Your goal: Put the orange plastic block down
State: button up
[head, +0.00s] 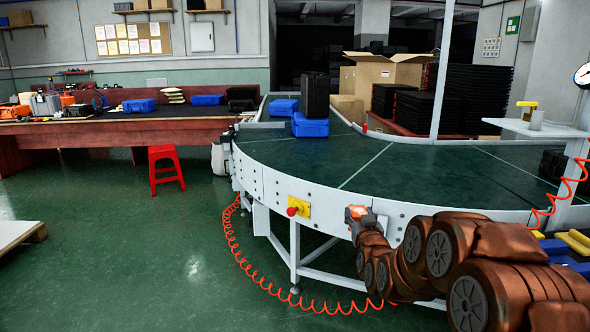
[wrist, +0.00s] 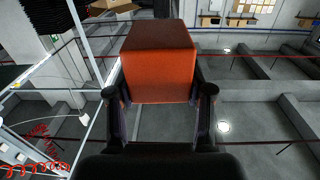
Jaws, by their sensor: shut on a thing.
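The orange plastic block (wrist: 158,62) is large in the middle of the wrist view, between the two fingers of my gripper (wrist: 158,95). The gripper is shut on it, with one dark finger on each side. In the head view the block (head: 357,212) is a small orange patch at the end of my arm, and my gripper (head: 359,217) is partly hidden there. It is in front of the near edge of the curved conveyor (head: 400,172), right of the red button. I cannot tell the gap between block and conveyor.
Blue cases (head: 311,126) and a black case (head: 315,95) stand on the conveyor's far left. The conveyor's green middle is clear. A red button on a yellow plate (head: 297,208) is on its side. A red stool (head: 166,167) stands on the floor at left.

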aim_at(360, 213)
notch_tip(360, 213, up, 17)
jog(key=p, duration=1.6)
jog(key=shift+r, duration=0.2)
jog(key=s+d+f+m+g+h+b, duration=0.25)
jog(key=s+d+f+h+b, duration=0.2)
jog(key=d, duration=0.45)
jog(key=s+d+f+m+g+h+b, duration=0.1)
jog(key=s+d+f+m+h+b, duration=0.3)
jog(key=d, duration=0.5)
jog(key=s+d+f+m+g+h+b, duration=0.1)
jog(key=s+d+f+m+h+b, duration=0.25)
jog(key=d, duration=0.55)
jog(key=s+d+f+m+g+h+b, duration=0.2)
jog(key=s+d+f+g, duration=0.2)
jog(key=s, duration=0.4)
jog(key=s+d+f+m+g+h+b, duration=0.2)
jog(key=s+d+f+m+g+b, duration=0.1)
jog(key=s, duration=0.5)
jog(key=s+d+f+m+g+h+b, duration=0.2)
jog(key=s+d+f+g+b, duration=0.1)
jog(key=s+d+f+g, duration=0.3)
jog(key=shift+s+d+f+m, duration=0.25)
jog(key=shift+s+d+m, duration=0.05)
jog(key=shift+s+d, duration=0.8)
jog(key=shift+d, duration=0.15)
